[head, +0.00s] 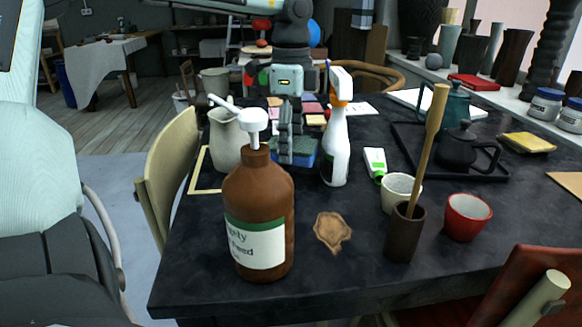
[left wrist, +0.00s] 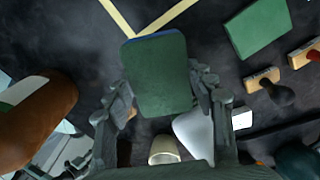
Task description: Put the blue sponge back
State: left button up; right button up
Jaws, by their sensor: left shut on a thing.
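The blue sponge (head: 304,154) has a green face, which fills the middle of the left wrist view (left wrist: 160,78) with a thin blue edge at its far end. My left gripper (head: 290,130) has its fingers on both sides of the sponge and is shut on it; the fingers partly hide the sponge in the head view. The sponge is behind the brown pump bottle (head: 259,215) and left of the white spray bottle (head: 336,150). I cannot tell whether it touches the table. A yellow outline (head: 205,187) marks the table at left, also in the wrist view (left wrist: 118,17). My right gripper is not in view.
A cream pitcher (head: 227,140) stands just left of the sponge. A green block (left wrist: 257,27) lies apart from the sponge.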

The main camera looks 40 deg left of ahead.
pick_arm(q)
notch_tip(320, 180, down, 6)
jog(key=shift+r, duration=0.2)
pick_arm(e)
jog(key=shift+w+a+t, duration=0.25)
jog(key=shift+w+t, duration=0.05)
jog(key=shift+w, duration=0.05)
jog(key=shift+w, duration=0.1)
pick_arm(q)
jog(key=shift+f+b, duration=0.1)
jog(key=shift+b, duration=0.2)
jog(key=o, duration=1)
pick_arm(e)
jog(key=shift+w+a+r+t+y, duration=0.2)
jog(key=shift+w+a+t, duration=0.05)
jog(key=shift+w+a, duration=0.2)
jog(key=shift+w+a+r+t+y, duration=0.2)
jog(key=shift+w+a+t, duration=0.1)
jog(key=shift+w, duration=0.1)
